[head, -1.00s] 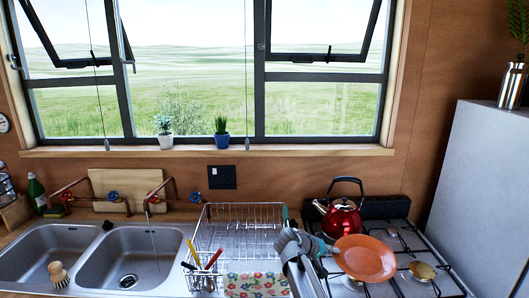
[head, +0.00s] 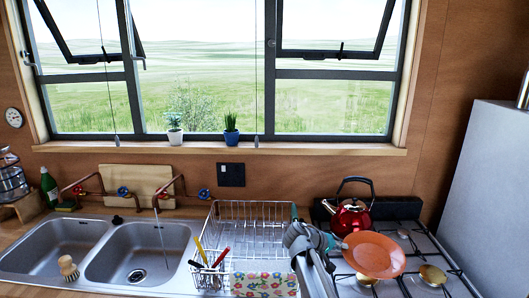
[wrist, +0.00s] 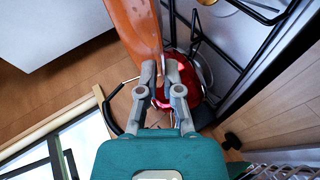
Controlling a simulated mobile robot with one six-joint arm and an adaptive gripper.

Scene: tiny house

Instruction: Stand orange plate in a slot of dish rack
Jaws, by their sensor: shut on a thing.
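The orange plate (head: 374,255) is held in the air over the stove in the head view, tilted so that its face shows. In the wrist view the plate (wrist: 138,28) is seen nearly edge-on, running up from the fingertips. My gripper (head: 334,243) is shut on the plate's left rim; its fingers (wrist: 160,72) show in the wrist view. The wire dish rack (head: 252,226) stands on the counter to the left of my gripper. Its slots look empty, and my arm hides part of its right side.
A red kettle (head: 350,217) stands on the stove (head: 345,284) just behind the plate. A cutlery holder (head: 208,279) with utensils and a flowered cloth (head: 264,285) are at the rack's front. The double sink (head: 150,250) lies left; a tall grey cabinet (head: 490,190) stands right.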

